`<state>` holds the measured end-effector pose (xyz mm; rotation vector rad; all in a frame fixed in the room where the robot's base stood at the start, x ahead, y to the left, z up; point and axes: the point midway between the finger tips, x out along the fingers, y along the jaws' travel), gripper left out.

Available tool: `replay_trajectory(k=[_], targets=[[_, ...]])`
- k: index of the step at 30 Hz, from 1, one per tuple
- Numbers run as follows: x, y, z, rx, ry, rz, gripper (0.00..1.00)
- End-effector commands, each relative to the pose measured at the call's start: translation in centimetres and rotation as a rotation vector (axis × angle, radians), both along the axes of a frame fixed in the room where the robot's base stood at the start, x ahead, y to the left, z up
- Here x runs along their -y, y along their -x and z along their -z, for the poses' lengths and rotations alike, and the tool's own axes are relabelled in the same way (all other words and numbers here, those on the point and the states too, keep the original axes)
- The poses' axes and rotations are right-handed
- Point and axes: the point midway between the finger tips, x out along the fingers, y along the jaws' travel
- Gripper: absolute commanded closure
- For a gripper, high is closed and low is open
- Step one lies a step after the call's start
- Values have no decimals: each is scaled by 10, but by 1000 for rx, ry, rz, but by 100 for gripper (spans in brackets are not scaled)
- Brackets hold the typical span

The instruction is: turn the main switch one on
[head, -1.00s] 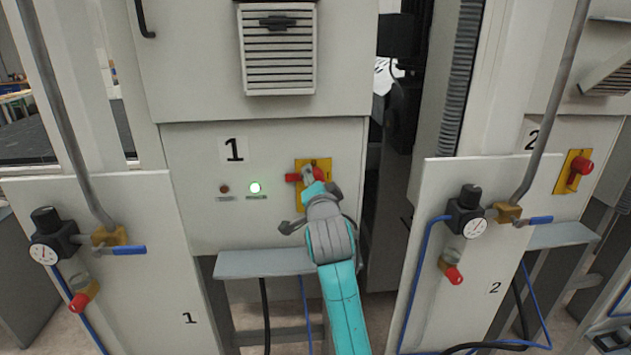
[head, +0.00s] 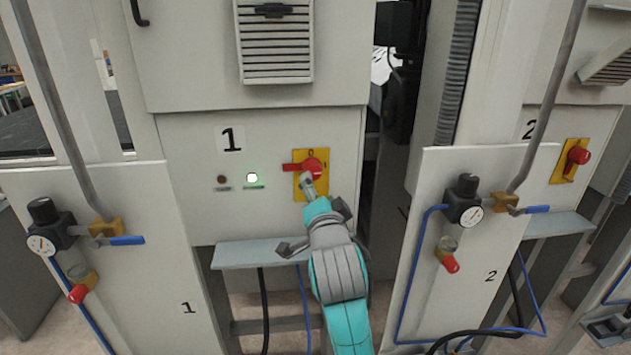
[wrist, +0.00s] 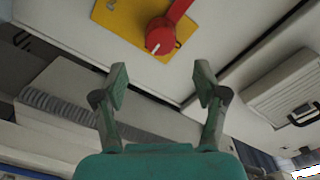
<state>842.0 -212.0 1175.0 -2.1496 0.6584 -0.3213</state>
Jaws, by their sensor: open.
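The main switch of cabinet 1 is a red rotary knob (head: 313,166) on a yellow plate (head: 302,193) marked 0 at the top. Its red handle points left in the head view. In the wrist view the red knob (wrist: 162,34) and yellow plate (wrist: 122,18) lie beyond the fingertips, with a gap. My gripper (wrist: 161,85) is open, with nothing between its fingers. In the head view my gripper (head: 309,186) is just below the knob and hides part of the plate.
A grey shelf (head: 250,255) juts out below the switch. Panels with gauges and blue-handled valves (head: 122,241) stand at left and right. A second red switch (head: 577,157) on a yellow plate is on cabinet 2 at right. A vent (head: 275,45) is above.

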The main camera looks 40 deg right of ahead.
Motion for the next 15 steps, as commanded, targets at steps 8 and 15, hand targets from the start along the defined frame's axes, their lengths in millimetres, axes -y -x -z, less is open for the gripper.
replay_trajectory(k=[8,15], targets=[[-11,17,0,-1,0,1,28],[-11,17,0,1,0,1,28]])
